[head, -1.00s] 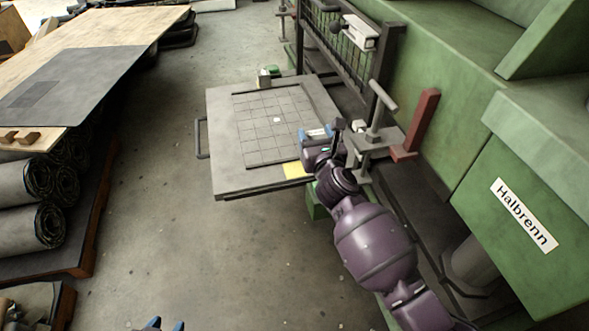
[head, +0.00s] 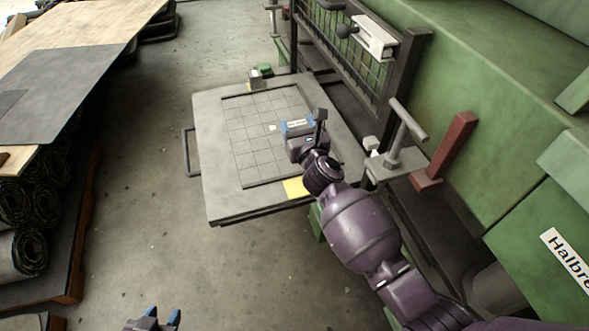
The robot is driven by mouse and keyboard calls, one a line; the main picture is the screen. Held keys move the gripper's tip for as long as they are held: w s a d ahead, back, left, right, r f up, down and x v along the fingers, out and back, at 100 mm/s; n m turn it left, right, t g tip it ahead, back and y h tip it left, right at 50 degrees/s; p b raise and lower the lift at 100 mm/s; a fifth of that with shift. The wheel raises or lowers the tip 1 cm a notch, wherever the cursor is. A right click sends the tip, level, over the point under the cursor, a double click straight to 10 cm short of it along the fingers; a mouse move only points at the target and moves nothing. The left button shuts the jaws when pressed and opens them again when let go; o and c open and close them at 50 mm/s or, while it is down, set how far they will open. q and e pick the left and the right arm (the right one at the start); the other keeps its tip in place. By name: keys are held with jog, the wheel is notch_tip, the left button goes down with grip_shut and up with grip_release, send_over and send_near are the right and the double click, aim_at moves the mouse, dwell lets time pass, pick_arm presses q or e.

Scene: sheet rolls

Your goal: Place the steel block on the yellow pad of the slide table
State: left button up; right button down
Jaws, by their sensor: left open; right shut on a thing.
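My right gripper (head: 298,127) is over the right half of the table, beyond the pad. It is shut on what looks like the steel block (head: 297,123), a small piece with a white label between the blue fingertips. The fingers hide much of it, and I cannot tell its exact height above the plate. My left gripper (head: 162,318) is open and empty at the bottom edge, low over the floor.
A clamp post with a T-handle (head: 402,135) and a red bracket (head: 447,150) stand right of the table beside the green machine (head: 480,110). A small block (head: 257,79) sits at the table's back edge. Sheet rolls (head: 30,250) are at left. Floor between is clear.

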notch_tip(320, 180, down, 5)
jog(key=b, duration=0.3)
jog(key=shift+a, duration=0.1)
notch_tip(320, 180, down, 14)
jog(key=b, duration=0.8)
jog(key=shift+f, duration=0.3)
jog(key=shift+w, duration=0.1)
jog(key=shift+r, duration=0.25)
jog(key=shift+f+b, duration=0.3)
jog(key=shift+b, duration=0.05)
pick_arm(q)
notch_tip(320, 180, down, 6)
jog(key=w+d+m, duration=0.1)
jog(key=m, duration=0.1)
jog(key=shift+h, duration=0.4)
pick_arm(e)
jog(key=shift+c, duration=1.4)
grip_release()
jog(key=shift+f, duration=0.15)
